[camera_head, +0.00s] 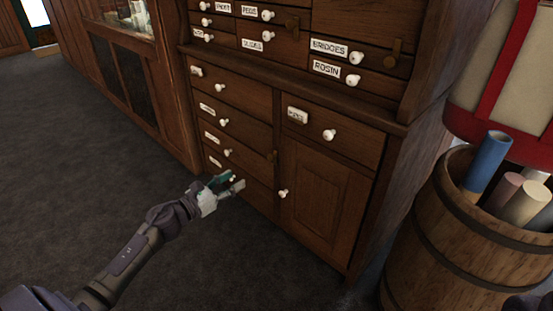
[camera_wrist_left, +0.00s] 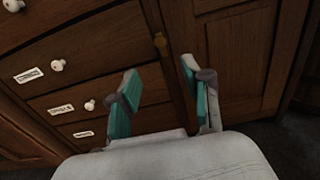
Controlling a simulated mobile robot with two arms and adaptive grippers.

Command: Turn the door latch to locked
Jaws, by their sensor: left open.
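The cabinet door (camera_head: 318,200) is a brown wooden panel at the lower right of the cabinet, with a white knob (camera_head: 283,193) near its left edge. It appears closed. A small brass-coloured latch (camera_head: 272,157) sits on the upright strip left of the door; in the left wrist view the latch (camera_wrist_left: 160,44) looks roughly upright along the strip. My left gripper (camera_head: 230,183) is open and empty in front of the lower drawers, below and left of the latch. In the left wrist view its fingers (camera_wrist_left: 160,75) are spread, with the latch beyond the gap between them, apparently untouched.
Several labelled drawers with white knobs (camera_head: 228,152) fill the cabinet left of the door. Another brass-coloured latch (camera_head: 397,50) is on the upper right section. A wooden barrel (camera_head: 430,245) with rolled tubes stands at the right. Dark carpet (camera_head: 60,140) is clear at the left.

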